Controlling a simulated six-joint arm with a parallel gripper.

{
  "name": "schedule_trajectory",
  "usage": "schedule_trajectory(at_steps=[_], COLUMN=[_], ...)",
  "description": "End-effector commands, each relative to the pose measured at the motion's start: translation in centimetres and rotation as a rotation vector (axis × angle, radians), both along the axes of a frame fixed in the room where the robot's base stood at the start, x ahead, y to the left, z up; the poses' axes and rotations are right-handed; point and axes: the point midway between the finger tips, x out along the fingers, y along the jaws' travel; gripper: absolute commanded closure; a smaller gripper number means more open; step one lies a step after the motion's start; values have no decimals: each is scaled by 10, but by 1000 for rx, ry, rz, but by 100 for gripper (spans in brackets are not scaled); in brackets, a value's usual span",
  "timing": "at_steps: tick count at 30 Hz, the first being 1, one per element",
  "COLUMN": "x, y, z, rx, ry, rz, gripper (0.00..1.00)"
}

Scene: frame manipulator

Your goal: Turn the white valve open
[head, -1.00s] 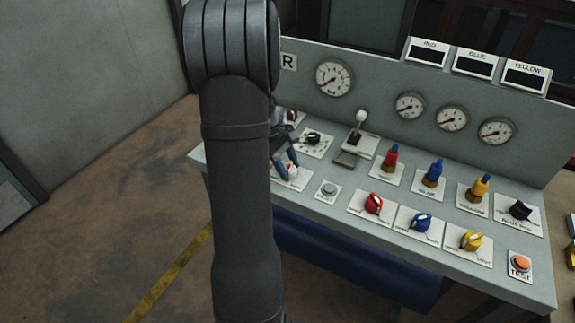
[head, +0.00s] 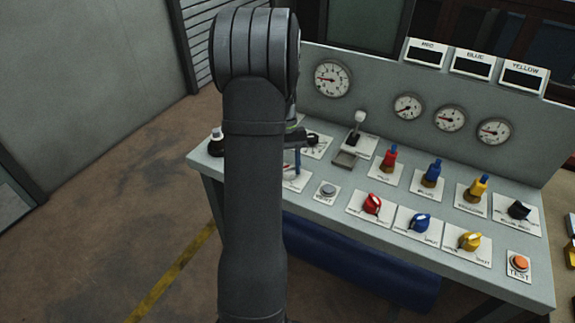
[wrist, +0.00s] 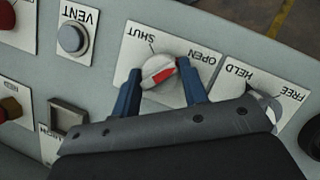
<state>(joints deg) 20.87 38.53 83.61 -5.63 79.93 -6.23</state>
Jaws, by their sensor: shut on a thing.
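The white valve (wrist: 156,69) shows in the wrist view as a round white knob with a red mark, on a white plate (wrist: 126,70) lettered SHUT and OPEN. My gripper (wrist: 160,71) has one blue finger on each side of the knob and is shut on it. In the head view my arm hides most of the valve; part of its plate (head: 299,182) and one blue finger of my gripper (head: 297,160) show just right of the arm.
In the wrist view a HELD/FREE plate (wrist: 238,72) lies close on the right and a VENT button (wrist: 71,38) on the left. In the head view a lever (head: 359,122), a red knob (head: 371,204) and several bottle-shaped handles stand right of my arm. A black-based white-topped item (head: 216,142) stands left.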

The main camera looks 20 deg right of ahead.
Motion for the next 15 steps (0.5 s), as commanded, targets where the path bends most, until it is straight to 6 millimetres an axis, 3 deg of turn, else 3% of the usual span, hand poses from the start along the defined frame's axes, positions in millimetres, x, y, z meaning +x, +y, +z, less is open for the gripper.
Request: schedule_trajectory(at_steps=[15], x=[1], y=[1], z=[-1], rx=[3], ry=[-1], rz=[-140], gripper=[83])
